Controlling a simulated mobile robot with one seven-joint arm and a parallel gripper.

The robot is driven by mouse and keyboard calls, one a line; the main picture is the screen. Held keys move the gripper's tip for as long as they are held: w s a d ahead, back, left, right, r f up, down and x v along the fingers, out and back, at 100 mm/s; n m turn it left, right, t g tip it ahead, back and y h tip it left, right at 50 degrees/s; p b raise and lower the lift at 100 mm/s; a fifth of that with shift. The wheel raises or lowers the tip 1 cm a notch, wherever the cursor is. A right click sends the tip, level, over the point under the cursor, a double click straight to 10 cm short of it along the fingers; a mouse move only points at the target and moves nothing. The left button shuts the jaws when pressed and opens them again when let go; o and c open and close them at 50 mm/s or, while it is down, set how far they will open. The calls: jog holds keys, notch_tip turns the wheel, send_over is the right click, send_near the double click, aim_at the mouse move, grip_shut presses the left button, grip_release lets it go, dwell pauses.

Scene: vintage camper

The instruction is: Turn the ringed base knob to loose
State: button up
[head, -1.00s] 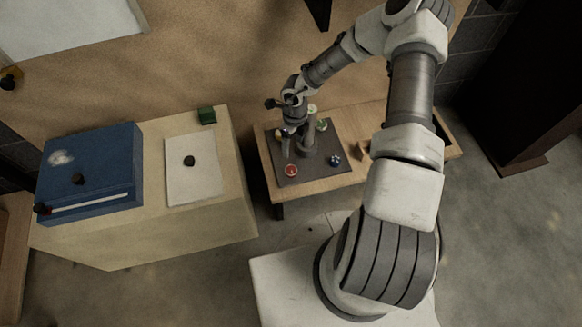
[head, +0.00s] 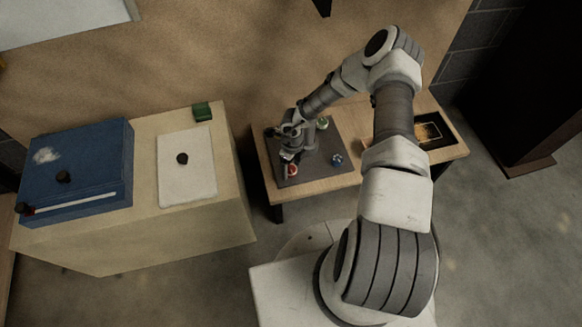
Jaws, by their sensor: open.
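A dark square base plate (head: 318,172) lies on the low wooden table, with a short grey post (head: 310,141) near its middle. Around the post are small coloured knobs: a red one (head: 291,170) at the front left, a blue one (head: 338,160) at the right and a green one (head: 322,123) at the back. I cannot tell which knob is the ringed one or how any is turned. My gripper (head: 288,157) is open, pointing down just behind the red knob and partly covering it. Whether it touches the knob is unclear.
A light cabinet (head: 135,240) stands at left with a blue box (head: 78,168), a white sheet (head: 200,180) and a green block (head: 202,111). A dark framed tray (head: 447,132) is at the table's right end. Grey floor (head: 500,240) is open at right.

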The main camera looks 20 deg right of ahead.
grip_shut()
dwell(0.3)
